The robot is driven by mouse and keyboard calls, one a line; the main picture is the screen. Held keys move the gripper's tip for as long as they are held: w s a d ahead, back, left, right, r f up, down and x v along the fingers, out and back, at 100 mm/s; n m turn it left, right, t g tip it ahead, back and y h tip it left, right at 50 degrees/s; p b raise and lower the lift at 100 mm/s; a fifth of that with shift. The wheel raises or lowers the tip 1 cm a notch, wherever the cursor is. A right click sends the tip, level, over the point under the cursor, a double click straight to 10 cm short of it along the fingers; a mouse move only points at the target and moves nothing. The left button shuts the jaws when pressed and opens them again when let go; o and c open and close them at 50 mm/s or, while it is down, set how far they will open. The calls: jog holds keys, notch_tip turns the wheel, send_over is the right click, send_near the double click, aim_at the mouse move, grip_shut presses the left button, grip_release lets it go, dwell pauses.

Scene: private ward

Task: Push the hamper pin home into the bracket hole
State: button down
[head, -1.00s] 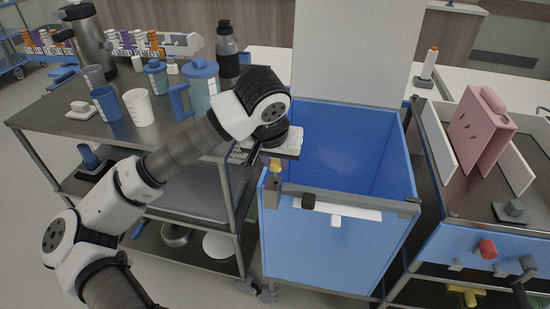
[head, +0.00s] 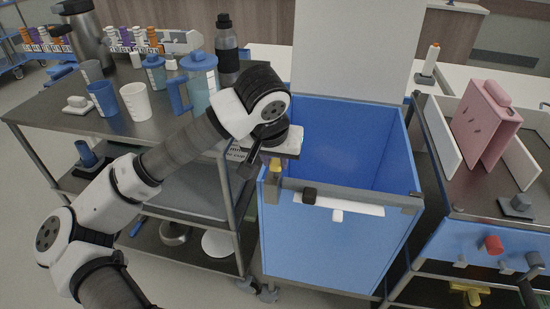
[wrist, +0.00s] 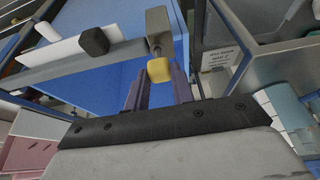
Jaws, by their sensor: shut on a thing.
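The hamper pin has a yellow head (head: 275,165), seen just under my gripper at the hamper's front left corner. In the wrist view the yellow head (wrist: 160,70) sits between the tips of my gripper (wrist: 160,82), which is shut on it. A short grey shank runs from the head toward the grey bracket block (wrist: 157,22). The bracket (head: 271,188) is on the rim of the blue hamper (head: 335,240). The pin lines up roughly with the bracket; the hole and how deep the shank sits cannot be made out. My gripper (head: 275,158) is partly hidden by the wrist.
A white strip (head: 350,206) with a black block (head: 309,195) is on the hamper's front. A metal cart (head: 60,125) with jugs and cups stands close on the left. Another cart with a pink container (head: 488,125) stands right. The hamper's raised white lid (head: 355,45) is behind.

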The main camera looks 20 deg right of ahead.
jog(key=shift+f, duration=0.1)
dwell(0.3)
jog(key=shift+f+b, duration=0.5)
jog(key=shift+b, duration=0.15)
jog(key=shift+f+b, duration=0.75)
jog(key=shift+b, duration=0.1)
jog(key=c, duration=1.1)
grip_release()
jog(key=w+d+p+v, duration=0.1)
jog(key=p+v, duration=0.1)
jog(key=v, duration=1.5)
jog(key=shift+r+p, duration=0.3)
jog(key=shift+r, duration=0.4)
